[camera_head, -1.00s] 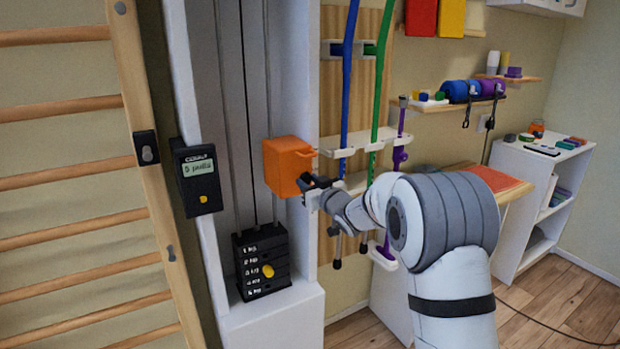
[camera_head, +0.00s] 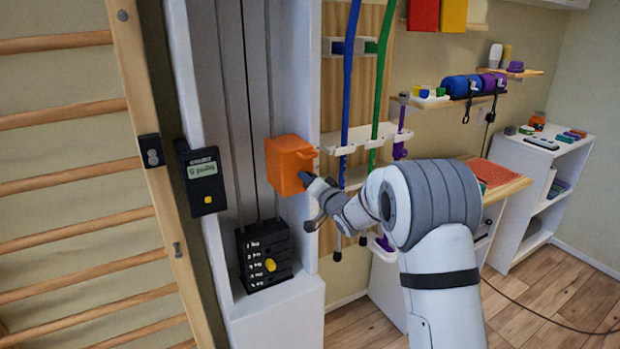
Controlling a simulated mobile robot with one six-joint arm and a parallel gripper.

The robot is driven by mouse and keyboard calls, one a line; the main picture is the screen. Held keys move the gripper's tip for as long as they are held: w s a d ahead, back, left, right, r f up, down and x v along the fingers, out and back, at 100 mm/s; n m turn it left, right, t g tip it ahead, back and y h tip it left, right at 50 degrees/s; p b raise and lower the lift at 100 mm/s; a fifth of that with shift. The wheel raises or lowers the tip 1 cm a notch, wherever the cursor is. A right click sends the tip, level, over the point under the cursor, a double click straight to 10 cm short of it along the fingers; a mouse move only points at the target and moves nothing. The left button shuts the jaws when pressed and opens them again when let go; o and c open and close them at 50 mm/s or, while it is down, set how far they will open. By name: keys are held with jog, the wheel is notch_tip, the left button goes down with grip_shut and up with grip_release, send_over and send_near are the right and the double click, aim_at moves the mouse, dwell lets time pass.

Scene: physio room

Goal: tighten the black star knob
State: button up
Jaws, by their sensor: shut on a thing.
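The orange carriage block (camera_head: 288,165) sits on the white column of the pulley machine, left of my arm. My gripper (camera_head: 307,179) is at the block's lower right side, shut on the black star knob there. The knob is hidden by the jaws, and its dark shape cannot be told apart from them. I cannot see how far it is screwed in.
A weight stack (camera_head: 265,256) with a yellow pin stands below the block. A black display box (camera_head: 202,178) hangs to the left, beside wooden wall bars (camera_head: 72,184).

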jog(key=m+p, duration=0.4)
jog(key=m, duration=0.7)
jog(key=shift+r+p, duration=0.2)
jog(key=shift+p, duration=0.15)
jog(key=shift+m, duration=0.4)
jog(key=o, duration=1)
jog(key=shift+c, duration=0.2)
jog(key=shift+s, duration=0.1)
jog(key=b+v, duration=0.1)
jog(key=v, duration=0.6)
jog(key=shift+s+d, duration=0.2)
jog(key=shift+s, duration=0.05)
